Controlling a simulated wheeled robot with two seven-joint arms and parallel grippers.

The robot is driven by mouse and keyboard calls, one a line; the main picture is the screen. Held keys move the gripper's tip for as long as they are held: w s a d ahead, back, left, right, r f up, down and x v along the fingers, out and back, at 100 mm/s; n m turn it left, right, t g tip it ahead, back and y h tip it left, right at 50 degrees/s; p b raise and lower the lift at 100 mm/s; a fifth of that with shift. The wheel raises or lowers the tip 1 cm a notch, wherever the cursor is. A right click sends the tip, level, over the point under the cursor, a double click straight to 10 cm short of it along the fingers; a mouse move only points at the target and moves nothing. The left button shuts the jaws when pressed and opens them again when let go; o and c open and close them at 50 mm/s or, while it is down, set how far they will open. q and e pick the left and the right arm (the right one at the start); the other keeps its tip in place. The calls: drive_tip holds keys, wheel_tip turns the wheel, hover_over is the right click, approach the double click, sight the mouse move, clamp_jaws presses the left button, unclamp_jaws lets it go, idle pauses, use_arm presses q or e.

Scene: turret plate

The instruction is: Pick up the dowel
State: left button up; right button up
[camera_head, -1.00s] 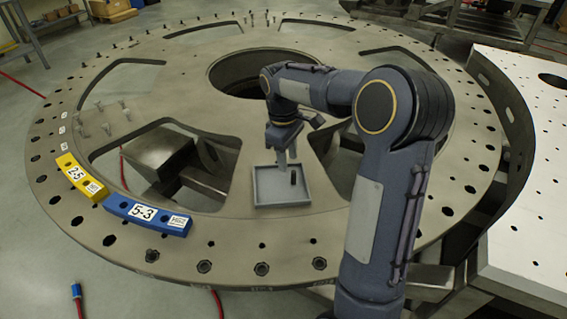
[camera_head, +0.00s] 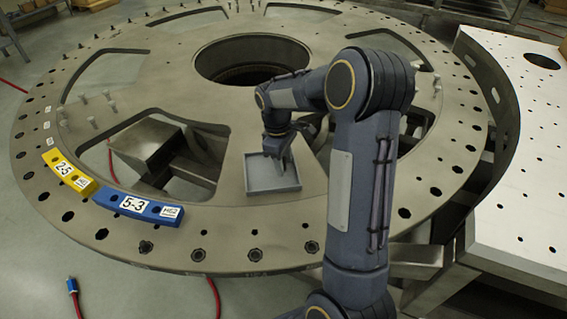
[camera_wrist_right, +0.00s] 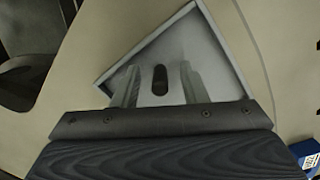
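The dowel (camera_wrist_right: 160,79) is a short dark peg in the grey square tray (camera_head: 262,188), which also shows in the right wrist view (camera_wrist_right: 222,48). My right gripper (camera_head: 281,164) is over the tray, pointing down. In the right wrist view its two fingers (camera_wrist_right: 157,84) are apart, with the dowel between them and a visible gap on each side. I cannot tell how far above the tray floor the fingertips are. In the head view the dowel is hidden behind my right gripper. My left gripper is not in view.
The tray lies on a large round metal plate (camera_head: 225,205) with cutouts and a central hole. A yellow block (camera_head: 68,176) and a blue block (camera_head: 138,207) sit at its left rim. Several bolts stand upright on the plate. A white perforated table (camera_head: 510,195) is at the right.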

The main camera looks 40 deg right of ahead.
clamp_jaws()
drive_tip(key=shift+r, duration=0.1)
